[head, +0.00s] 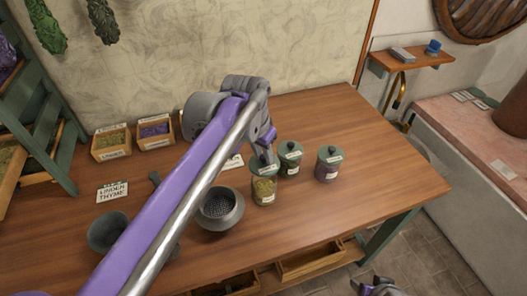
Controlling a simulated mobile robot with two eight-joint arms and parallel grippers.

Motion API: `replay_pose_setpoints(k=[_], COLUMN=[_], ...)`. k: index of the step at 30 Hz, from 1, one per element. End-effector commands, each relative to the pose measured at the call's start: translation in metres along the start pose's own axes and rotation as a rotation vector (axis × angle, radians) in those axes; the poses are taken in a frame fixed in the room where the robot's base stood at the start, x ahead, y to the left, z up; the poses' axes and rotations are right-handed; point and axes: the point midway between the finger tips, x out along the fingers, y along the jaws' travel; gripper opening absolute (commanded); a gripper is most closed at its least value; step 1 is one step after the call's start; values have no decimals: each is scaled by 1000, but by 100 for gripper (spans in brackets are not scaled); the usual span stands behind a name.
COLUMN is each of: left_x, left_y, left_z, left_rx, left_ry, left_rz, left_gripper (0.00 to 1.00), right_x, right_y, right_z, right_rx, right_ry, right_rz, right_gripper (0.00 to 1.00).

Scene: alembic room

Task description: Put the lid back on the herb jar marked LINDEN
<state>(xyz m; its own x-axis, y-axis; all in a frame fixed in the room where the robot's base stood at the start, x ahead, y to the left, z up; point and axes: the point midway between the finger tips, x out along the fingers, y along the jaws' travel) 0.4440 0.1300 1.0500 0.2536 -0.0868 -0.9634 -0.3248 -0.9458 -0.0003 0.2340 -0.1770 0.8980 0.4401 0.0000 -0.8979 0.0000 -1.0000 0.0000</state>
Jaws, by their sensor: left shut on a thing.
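A glass jar of yellow-green herb (263,190) stands on the wooden table; the writing on its label is too small to read. A dark green lid (256,168) is at its mouth, partly hidden by my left gripper (266,158). That gripper points down from above and is shut on the lid. I cannot tell whether the lid is fully seated or slightly above the rim. My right gripper (377,287) is low at the bottom edge, beyond the table's front, away from the jars; its jaws are unclear.
Two lidded jars, one green (290,165) and one purple (328,168), stand close on the right. A grey pot (235,221) is just left of the herb jar. A card (112,192) reads LINDEN THYME. The table's right end (400,180) is clear.

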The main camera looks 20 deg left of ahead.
Motion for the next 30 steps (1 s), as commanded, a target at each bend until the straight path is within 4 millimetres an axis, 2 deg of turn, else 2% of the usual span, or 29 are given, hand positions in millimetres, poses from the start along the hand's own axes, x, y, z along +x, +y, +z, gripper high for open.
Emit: replay_pose_setpoints(k=[9,15,30], left_x=[33,47,50], left_y=[0,0,0], left_z=[9,13,14], left_rx=[0,0,0], left_ry=[0,0,0], left_rz=[0,0,0], left_gripper=[0,0,0], right_x=[24,30,31], right_y=[0,0,0], right_z=[18,22,23], right_rx=[0,0,0], right_ry=[-12,-14,-14], right_rz=[0,0,0], right_gripper=[58,58,58])
